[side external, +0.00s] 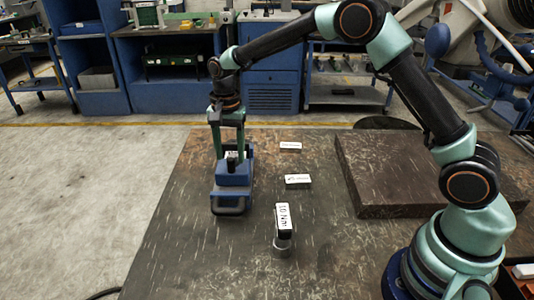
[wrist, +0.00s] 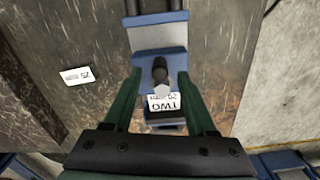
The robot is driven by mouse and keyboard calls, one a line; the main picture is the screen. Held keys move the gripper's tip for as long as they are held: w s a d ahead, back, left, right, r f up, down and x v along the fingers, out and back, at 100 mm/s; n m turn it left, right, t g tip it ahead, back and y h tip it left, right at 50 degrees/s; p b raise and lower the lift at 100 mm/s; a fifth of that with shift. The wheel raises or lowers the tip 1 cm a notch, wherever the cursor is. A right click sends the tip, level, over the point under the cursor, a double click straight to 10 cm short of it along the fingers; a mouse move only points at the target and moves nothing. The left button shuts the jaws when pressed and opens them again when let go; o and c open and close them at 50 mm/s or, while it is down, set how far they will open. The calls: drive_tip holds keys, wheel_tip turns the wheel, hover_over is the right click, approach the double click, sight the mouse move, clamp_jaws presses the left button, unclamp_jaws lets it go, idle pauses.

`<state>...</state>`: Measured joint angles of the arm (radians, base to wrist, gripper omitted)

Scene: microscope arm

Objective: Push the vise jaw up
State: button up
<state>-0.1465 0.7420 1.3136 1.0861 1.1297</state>
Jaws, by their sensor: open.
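A blue vise (side external: 232,195) stands near the left edge of the dark table in the side view. In the wrist view the blue vise body (wrist: 158,37) has a dark screw with a grey end, and a part with a white label (wrist: 162,103) lies just below it. My gripper (side external: 230,152) points down over the vise. Its green fingers are spread. In the wrist view my gripper (wrist: 160,76) has one finger on each side of the vise's middle part. I cannot tell whether the fingers touch it.
A dark block with a white label (side external: 283,218) stands on a small base at the front. White plates (side external: 298,181) and (side external: 290,146) lie right of the vise. A raised dark slab (side external: 400,170) is farther right. Bare table lies between.

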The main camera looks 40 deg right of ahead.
wheel_tip(320, 180, up, 10)
drive_tip(key=shift+f, duration=0.2)
drive_tip(key=s+d+r+n+t, duration=0.3)
drive_tip(key=s+d+r+n, duration=0.15)
drive_tip(key=s+r, duration=0.45)
drive_tip(key=s+d+f+n+t, duration=0.1)
drive_tip(key=s+f+n, duration=0.1)
drive_tip(key=s, duration=0.4)
drive_tip(key=s+d+f+n+t, duration=0.1)
drive_tip(key=s+d+f+n, duration=0.1)
drive_tip(key=s+n, duration=0.2)
drive_tip(key=s, duration=0.3)
drive_tip(key=shift+n+t, duration=0.3)
drive_tip(key=shift+n, duration=0.05)
